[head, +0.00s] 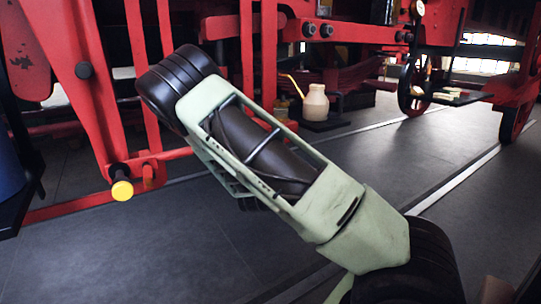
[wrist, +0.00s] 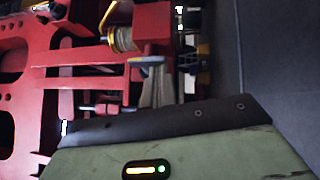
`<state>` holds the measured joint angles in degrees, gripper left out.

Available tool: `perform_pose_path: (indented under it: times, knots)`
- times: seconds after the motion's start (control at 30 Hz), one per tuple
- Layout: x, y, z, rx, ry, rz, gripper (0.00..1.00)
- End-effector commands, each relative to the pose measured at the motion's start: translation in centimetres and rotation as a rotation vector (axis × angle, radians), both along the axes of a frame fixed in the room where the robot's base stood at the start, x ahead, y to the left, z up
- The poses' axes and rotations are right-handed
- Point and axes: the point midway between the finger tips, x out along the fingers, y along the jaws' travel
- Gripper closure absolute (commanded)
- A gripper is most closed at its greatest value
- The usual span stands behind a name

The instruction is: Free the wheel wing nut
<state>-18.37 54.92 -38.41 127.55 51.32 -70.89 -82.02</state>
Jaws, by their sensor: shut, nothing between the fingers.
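My gripper (wrist: 153,68) shows in the wrist view as grey fingers beyond the dark edge of its green housing. The fingers are together, with nothing between them. Just past them is a red bracket block (wrist: 153,24). A pale ribbed cylinder (wrist: 122,39) with a yellow bent piece (wrist: 107,15) sits at the block's left. I cannot tell whether this is the wheel wing nut; no wing nut is clearly recognisable. In the head view my arm reaches up to the left, and its far end is hidden.
Red framework (head: 97,125) fills the left, with a yellow-tipped peg (head: 122,190) sticking out. A cream can (head: 316,103) stands on a dark base behind my arm. A dark wheel (head: 413,88) is at the back right. The grey floor (head: 385,165) is open at the right.

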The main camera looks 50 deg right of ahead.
Motion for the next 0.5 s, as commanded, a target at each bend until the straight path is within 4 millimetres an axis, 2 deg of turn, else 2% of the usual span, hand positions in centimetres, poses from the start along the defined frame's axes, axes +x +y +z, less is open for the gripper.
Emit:
perform_pose_path:
  times: [0.5]
  knots:
    - [-0.25, -0.65, -0.47, -0.155, 0.036, -0.007, 1.0]
